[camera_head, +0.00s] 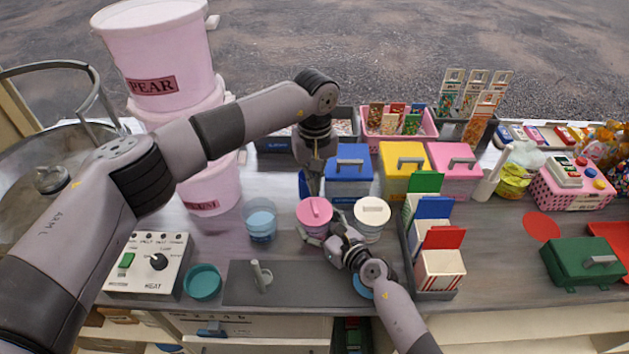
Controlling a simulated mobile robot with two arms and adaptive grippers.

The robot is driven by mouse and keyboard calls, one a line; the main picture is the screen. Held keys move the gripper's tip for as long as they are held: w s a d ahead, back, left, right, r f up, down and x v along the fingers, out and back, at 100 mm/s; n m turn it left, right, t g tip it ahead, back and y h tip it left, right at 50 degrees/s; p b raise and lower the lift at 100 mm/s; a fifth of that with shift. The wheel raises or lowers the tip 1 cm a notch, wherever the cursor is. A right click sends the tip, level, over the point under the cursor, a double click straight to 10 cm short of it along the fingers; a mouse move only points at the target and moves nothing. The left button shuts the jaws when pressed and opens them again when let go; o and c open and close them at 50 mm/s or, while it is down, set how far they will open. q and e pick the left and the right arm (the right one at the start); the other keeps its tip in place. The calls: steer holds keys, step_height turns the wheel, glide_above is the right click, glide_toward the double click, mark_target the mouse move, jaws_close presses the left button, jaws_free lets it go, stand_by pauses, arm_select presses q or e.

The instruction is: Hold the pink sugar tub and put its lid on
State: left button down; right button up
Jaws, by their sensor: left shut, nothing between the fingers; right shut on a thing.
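The pink sugar tub (312,229) stands upright on the counter, left of a cream-lidded tub. Its round pink lid (309,207), with a small raised handle, lies over the tub's mouth; I cannot tell whether it is fully seated. My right gripper (325,233) is shut on the tub at its front right side, partly hiding it. My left gripper (314,188) points down just behind and above the lid. It is shut and empty, apart from the lid as far as I can see.
The cream-lidded tub (372,210) stands close on the right, a clear blue cup (261,222) on the left. Blue (348,183), yellow (402,182) and pink (455,186) boxes line the back. A dark mat (300,289) with a grey handled item (261,275) lies in front.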

steer(key=o, duration=1.1)
steer(key=shift+f, duration=0.15)
step_height(320, 180, up, 10)
steer(key=shift+r, duration=0.15)
